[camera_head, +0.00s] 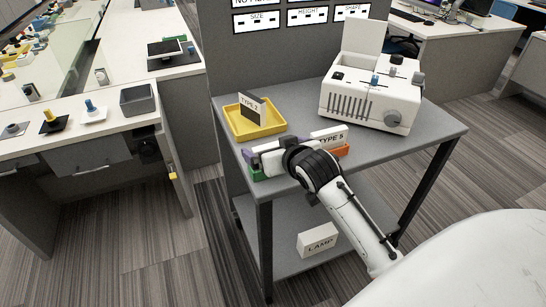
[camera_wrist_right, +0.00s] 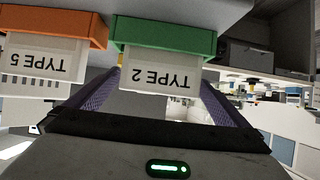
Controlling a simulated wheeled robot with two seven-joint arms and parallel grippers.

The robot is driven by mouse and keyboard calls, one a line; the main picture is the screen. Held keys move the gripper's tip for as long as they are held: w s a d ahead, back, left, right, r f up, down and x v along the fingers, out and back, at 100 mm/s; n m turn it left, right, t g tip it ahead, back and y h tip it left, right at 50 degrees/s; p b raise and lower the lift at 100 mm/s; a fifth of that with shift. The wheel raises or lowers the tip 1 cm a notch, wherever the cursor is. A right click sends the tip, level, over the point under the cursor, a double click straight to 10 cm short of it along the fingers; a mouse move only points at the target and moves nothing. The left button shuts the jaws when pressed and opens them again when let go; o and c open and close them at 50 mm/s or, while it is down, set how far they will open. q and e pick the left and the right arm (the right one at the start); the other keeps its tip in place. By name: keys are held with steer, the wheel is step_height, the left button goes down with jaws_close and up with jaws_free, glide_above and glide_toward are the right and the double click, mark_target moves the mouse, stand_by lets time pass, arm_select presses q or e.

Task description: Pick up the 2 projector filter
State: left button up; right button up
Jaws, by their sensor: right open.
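A filter labelled TYPE 2 (camera_wrist_right: 160,70) stands at the green tray (camera_wrist_right: 165,36) in the right wrist view, its label upside down there. My right gripper (camera_wrist_right: 155,100) is open. Its two purple fingers show on either side of this filter, and I cannot tell whether they touch it. In the head view my right gripper (camera_head: 264,154) is over the front left of the grey table and hides most of the green tray (camera_head: 257,174). Another filter labelled TYPE 2 (camera_head: 252,106) stands tilted in the yellow tray (camera_head: 240,127) behind. My left gripper is not in view.
A filter labelled TYPE 5 (camera_wrist_right: 42,58) stands at the orange tray (camera_wrist_right: 55,23), right beside the green one. A white projector (camera_head: 372,95) with its lid up is at the table's back right. A LAMP box (camera_head: 317,240) is on the lower shelf. The table's (camera_head: 436,130) right end is clear.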

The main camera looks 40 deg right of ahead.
steer(key=shift+c, duration=0.4)
steer(key=c, duration=0.9)
steer(key=shift+o, duration=0.2)
